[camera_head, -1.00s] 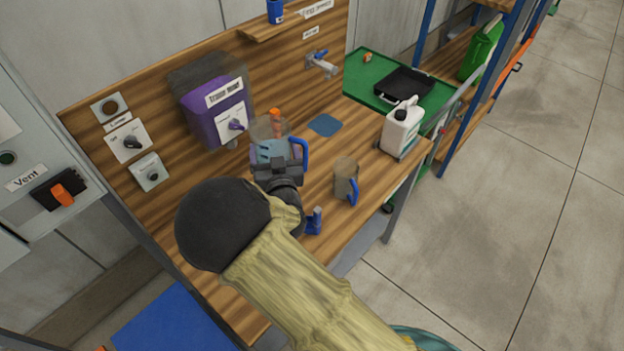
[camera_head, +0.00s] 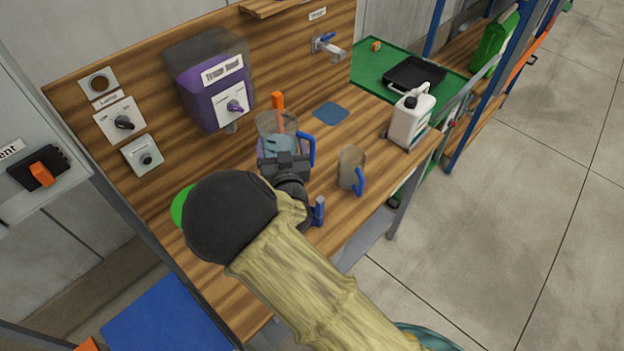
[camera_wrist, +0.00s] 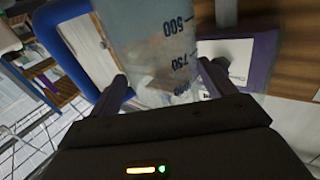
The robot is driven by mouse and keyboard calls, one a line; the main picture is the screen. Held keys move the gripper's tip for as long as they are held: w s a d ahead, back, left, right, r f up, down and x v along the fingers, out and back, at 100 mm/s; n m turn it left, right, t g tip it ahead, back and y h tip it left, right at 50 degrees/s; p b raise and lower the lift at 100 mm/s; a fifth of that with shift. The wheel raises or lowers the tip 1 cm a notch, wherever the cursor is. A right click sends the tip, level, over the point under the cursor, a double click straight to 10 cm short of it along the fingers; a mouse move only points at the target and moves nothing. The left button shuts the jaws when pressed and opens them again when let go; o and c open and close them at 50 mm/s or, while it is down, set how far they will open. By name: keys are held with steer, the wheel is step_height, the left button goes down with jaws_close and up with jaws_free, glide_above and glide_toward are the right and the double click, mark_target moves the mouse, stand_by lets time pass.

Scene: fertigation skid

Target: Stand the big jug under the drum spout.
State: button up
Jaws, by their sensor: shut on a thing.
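The big jug (camera_head: 272,146) is clear, with a blue handle, and looks roughly upright over the wooden bench. My gripper (camera_head: 285,165) is shut on it. In the wrist view the jug (camera_wrist: 160,45) with its dark volume marks stands between my two fingers (camera_wrist: 166,82). I cannot tell whether its base touches the bench. A grey tap with a blue lever (camera_head: 328,47) sticks out from the back board, up and right of the jug; it may be the drum spout. A flat blue square (camera_head: 331,113) lies on the bench in front of that board.
A purple Trace Feed box (camera_head: 215,95) hangs left of the jug. An orange stick (camera_head: 278,103) shows at the jug, inside or behind it. A smaller blue-handled jug (camera_head: 351,167) stands to the right. A white canister (camera_head: 410,118) stands near the right end.

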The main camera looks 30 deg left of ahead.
step_height(320, 180, down, 4)
steer(key=b, duration=0.3)
steer(key=shift+w+f, duration=0.1)
steer(key=shift+f, duration=0.05)
steer(key=shift+w+d, duration=0.1)
steer(key=f, duration=0.3)
steer(key=f+p, duration=0.1)
steer(key=f, duration=0.1)
steer(key=shift+s, duration=0.25)
steer(key=shift+f, duration=0.3)
steer(key=shift+f+p, duration=0.7)
steer(key=shift+f, duration=1.4)
